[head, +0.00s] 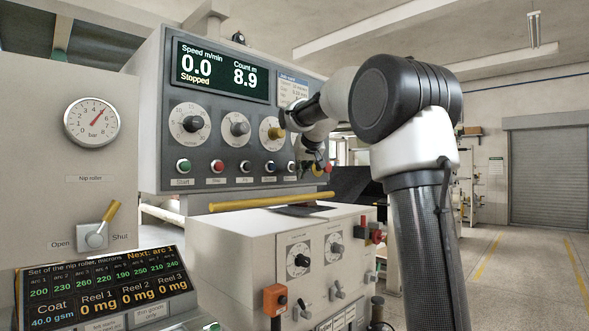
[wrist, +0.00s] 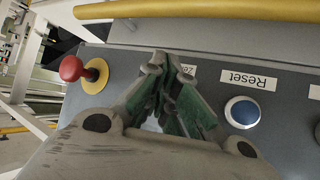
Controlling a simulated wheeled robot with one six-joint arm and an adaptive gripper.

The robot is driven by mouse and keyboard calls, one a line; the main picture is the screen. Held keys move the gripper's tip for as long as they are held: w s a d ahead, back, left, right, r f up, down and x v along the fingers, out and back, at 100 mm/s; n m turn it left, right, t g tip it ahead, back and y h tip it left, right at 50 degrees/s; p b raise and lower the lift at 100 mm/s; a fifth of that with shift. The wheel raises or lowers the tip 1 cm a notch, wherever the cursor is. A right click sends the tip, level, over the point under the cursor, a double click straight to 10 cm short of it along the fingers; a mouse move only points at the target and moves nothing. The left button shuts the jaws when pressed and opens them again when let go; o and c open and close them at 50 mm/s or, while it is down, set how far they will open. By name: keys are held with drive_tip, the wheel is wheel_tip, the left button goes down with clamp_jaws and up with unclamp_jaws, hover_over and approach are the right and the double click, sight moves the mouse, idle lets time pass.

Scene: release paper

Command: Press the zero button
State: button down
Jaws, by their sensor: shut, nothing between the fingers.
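The zero button is hidden behind my gripper (wrist: 160,62) in the wrist view. Part of its label (wrist: 190,69) shows upside down just beside the fingertips. My gripper is shut and empty, its fingers pointing at the panel over the button's place; I cannot tell whether they touch. In the head view my gripper (head: 318,165) is at the lower right of the grey control panel (head: 222,112), mostly masked by my arm. A small button (head: 291,167) shows just left of it, its label too small to read. The display (head: 221,71) reads speed 0.0, Stopped, and count 8.9.
The blue Reset button (wrist: 242,112) is right of my fingers in the wrist view. A red mushroom button (wrist: 72,68) on a yellow base is to their left. A yellow bar (head: 270,202) runs below the panel. A white cabinet (head: 235,255) stands beneath.

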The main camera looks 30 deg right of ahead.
drive_tip(key=shift+w+a, duration=0.15)
drive_tip(key=shift+w, duration=0.25)
idle(0.3)
drive_tip(key=shift+s, duration=0.1)
drive_tip(key=shift+s+d, duration=0.3)
drive_tip(key=shift+s, duration=0.45)
drive_tip(key=s, duration=0.1)
drive_tip(key=s+d, duration=0.1)
drive_tip(key=s, duration=0.2)
drive_tip(key=shift+s+d, duration=0.35)
idle(0.7)
